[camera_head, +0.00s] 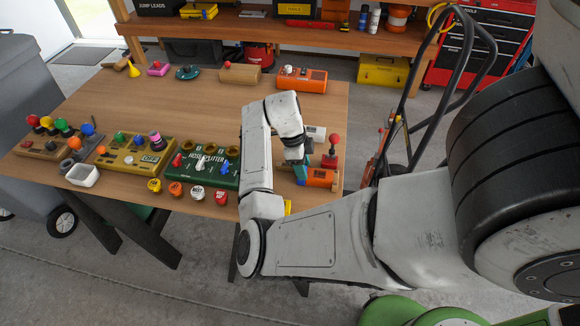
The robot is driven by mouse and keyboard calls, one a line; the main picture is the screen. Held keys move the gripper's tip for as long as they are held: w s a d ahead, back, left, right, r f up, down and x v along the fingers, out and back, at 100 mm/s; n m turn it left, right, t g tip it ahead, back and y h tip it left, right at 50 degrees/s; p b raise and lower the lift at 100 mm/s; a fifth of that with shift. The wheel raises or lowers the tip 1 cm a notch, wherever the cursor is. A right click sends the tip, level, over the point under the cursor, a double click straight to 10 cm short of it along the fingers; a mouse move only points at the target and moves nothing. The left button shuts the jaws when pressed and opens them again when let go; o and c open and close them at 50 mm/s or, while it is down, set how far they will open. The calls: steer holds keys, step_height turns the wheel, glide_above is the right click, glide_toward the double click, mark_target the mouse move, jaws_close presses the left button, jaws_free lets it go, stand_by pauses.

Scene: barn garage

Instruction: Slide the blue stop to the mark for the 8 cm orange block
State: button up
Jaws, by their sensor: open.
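My gripper (298,157) is at the right end of the wooden table, pointing down beside a device with an orange block (319,178). Its fingers are small and partly hidden by my wrist. A small teal-blue piece (301,170), which looks like the blue stop, shows right below the fingers at the left end of the orange block. I cannot tell whether the fingers touch it. The marks on the device are too small to read, and my arm hides its left part. A red knob (334,140) stands at the device's back right.
The green hose splitter (203,165) with levers is left of my arm. An orange box (302,80) stands at the back edge. The middle of the table (165,105) is clear.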

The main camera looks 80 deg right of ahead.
steer(key=shift+s+p+v, duration=0.2)
steer(key=shift+p+v, duration=0.5)
steer(key=shift+v, duration=0.2)
steer(key=shift+s+p+v, duration=0.25)
steer(key=shift+p+v, duration=0.4)
steer(key=shift+v, duration=0.3)
steer(key=shift+s+p+v, duration=0.2)
steer(key=shift+p+v, duration=0.5)
steer(key=shift+v, duration=0.2)
steer(key=shift+r, duration=0.2)
